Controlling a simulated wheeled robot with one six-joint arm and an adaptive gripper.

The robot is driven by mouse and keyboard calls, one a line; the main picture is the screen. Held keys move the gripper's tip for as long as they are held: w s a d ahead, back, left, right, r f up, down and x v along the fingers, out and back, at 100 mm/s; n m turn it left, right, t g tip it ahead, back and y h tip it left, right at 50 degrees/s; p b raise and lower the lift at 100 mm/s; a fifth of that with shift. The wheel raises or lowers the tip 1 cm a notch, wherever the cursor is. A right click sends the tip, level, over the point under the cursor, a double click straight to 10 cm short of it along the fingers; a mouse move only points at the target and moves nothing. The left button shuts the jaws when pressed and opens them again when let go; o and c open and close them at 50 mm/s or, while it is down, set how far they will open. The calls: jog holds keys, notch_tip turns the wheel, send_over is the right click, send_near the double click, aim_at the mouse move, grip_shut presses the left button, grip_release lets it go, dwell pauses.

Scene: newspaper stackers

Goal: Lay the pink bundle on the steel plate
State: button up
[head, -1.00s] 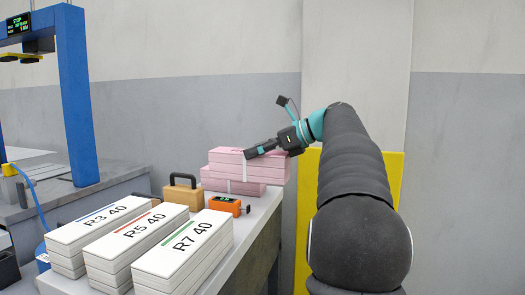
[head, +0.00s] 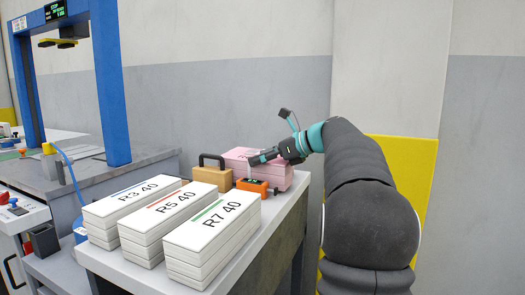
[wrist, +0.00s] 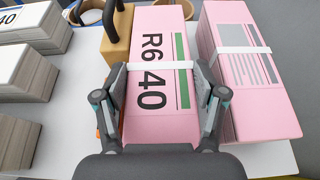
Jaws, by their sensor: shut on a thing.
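My gripper (wrist: 160,70) has one finger on each long side of a pink bundle (wrist: 155,125) marked "R6 40", with a white band and a green stripe. In the head view, my gripper (head: 257,159) is at the pink bundles (head: 238,155) at the bench's far end, where they overlap. A second pink bundle (wrist: 265,115), with grey print and a white band, lies just right of the held one in the wrist view. I cannot tell whether the held bundle is clear of the bench. A dark grey metal-looking surface (head: 140,167) lies under the blue frame; I cannot tell if it is the steel plate.
White bundles R3 40, R5 40 and R7 40 (head: 205,240) fill the near part of the pale bench (head: 262,232). A tan case (head: 212,176) with an upright handle and an orange device (head: 252,187) stand close before the pink bundles. The blue frame (head: 103,85) rises at left.

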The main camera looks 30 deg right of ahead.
jog(key=shift+f, duration=0.3)
jog(key=o, duration=1.8)
jog(key=shift+f, duration=0.25)
